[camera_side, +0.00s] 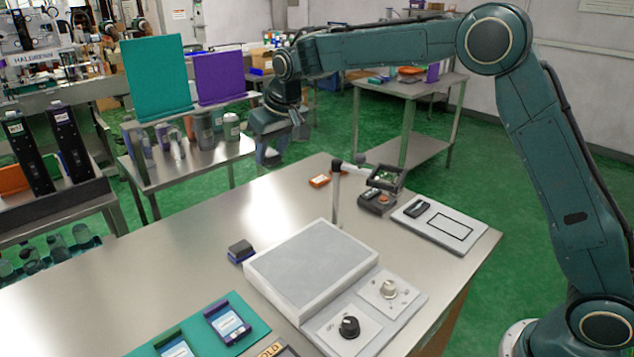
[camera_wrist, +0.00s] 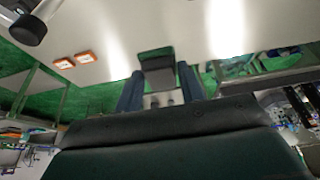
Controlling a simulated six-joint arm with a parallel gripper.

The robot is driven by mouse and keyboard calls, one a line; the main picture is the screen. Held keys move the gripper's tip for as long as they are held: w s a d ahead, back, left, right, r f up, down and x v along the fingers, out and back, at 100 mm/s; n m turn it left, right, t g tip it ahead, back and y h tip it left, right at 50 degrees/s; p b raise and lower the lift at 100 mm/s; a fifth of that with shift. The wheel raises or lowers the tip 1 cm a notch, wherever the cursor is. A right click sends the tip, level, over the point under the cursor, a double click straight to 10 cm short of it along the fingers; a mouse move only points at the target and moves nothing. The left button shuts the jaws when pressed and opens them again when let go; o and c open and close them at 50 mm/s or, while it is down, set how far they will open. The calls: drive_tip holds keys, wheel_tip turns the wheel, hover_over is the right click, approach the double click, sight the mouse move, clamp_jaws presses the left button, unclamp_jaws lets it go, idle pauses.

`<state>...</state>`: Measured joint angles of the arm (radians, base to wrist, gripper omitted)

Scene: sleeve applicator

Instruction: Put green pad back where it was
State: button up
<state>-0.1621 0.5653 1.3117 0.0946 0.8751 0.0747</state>
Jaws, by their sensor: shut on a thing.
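My gripper (camera_side: 269,158) hangs from the outstretched arm, high near the far edge of the steel table. In the wrist view my gripper (camera_wrist: 160,90) is shut on a small dark block (camera_wrist: 157,60), which sits between the two bluish fingers. In the side view the held pad is small and mostly merges with the gripper. A similar small pad (camera_side: 240,249), dark on top and blue below, rests on the table left of a grey raised plate (camera_side: 312,262).
A dial unit (camera_side: 368,310) adjoins the plate. A post with a small frame (camera_side: 385,177) stands behind it. A white board (camera_side: 440,224) with a black outline lies at right. Orange labelled pieces (camera_side: 320,181) lie at the back. A teal mat (camera_side: 255,328) is in front. The left tabletop is clear.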

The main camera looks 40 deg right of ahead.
wheel_tip(320, 180, down, 16)
drive_tip(key=shift+r, duration=0.15)
idle(0.5)
drive_tip(key=shift+f, duration=2.15)
drive_tip(key=shift+f, duration=0.1)
drive_tip(key=o, duration=1)
drive_tip(key=shift+o, duration=0.2)
